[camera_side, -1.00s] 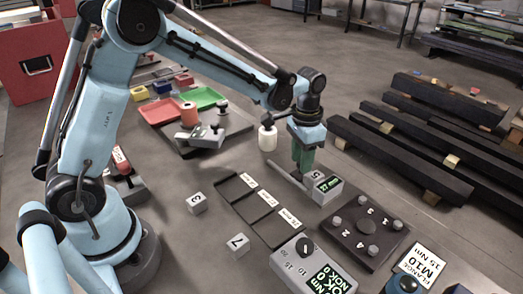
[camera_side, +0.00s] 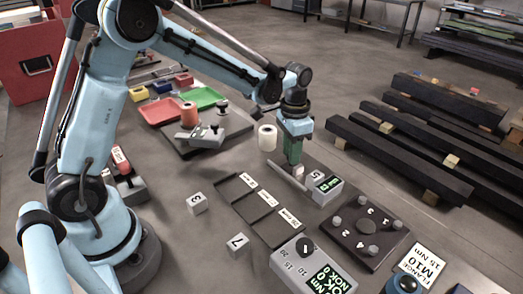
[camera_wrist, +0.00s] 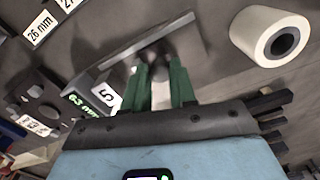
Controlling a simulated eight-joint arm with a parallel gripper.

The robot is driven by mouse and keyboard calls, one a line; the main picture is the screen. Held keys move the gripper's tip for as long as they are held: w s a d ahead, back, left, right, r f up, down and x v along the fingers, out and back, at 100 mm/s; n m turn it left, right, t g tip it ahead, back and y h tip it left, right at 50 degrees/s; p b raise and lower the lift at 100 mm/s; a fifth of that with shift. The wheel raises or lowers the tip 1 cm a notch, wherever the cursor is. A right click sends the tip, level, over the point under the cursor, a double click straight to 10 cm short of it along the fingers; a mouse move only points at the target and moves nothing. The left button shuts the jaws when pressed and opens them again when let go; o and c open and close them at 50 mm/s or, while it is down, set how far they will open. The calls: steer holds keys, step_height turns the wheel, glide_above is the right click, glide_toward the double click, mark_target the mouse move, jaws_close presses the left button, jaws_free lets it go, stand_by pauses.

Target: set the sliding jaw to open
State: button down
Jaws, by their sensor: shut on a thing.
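The measuring fixture (camera_side: 325,188) is a grey block with a green-lit display and a label "5". It stands at the end of a flat grey rail (camera_side: 286,178). In the wrist view, its display (camera_wrist: 79,99) seems to read 63 mm, and the rail (camera_wrist: 145,40) runs across behind my fingers. My gripper (camera_side: 293,162) has green fingers pointing down over the rail. In the wrist view, the fingers (camera_wrist: 163,82) are shut on a pale grey upright piece, the sliding jaw (camera_wrist: 161,95). The jaw stands apart from the display block. The fingers hide its sides.
A white roll (camera_side: 267,138) stands close behind the rail. Black trays with labels (camera_side: 258,207) lie in front, with cubes "6" (camera_side: 197,204) and "7" (camera_side: 237,244). A dark numbered plate (camera_side: 352,236) and a grey torque box (camera_side: 308,268) stand at front right.

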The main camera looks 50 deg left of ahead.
steer(key=shift+a, duration=0.3)
steer(key=c, duration=1.2)
jaws_free()
step_height(320, 180, up, 12)
steer(key=shift+r, duration=0.1)
steer(key=s+n+t, duration=0.1)
steer(key=s+t, duration=0.1)
steer(key=s, duration=0.3)
steer(key=s+f+n+t, duration=0.1)
steer(key=s+t, duration=0.1)
steer(key=s, duration=0.3)
steer(key=s+f+n+t, duration=0.1)
steer(key=s+t, duration=0.2)
steer(key=s, duration=0.2)
steer(key=shift+a+f+n, duration=0.1)
steer(key=shift+n, duration=0.2)
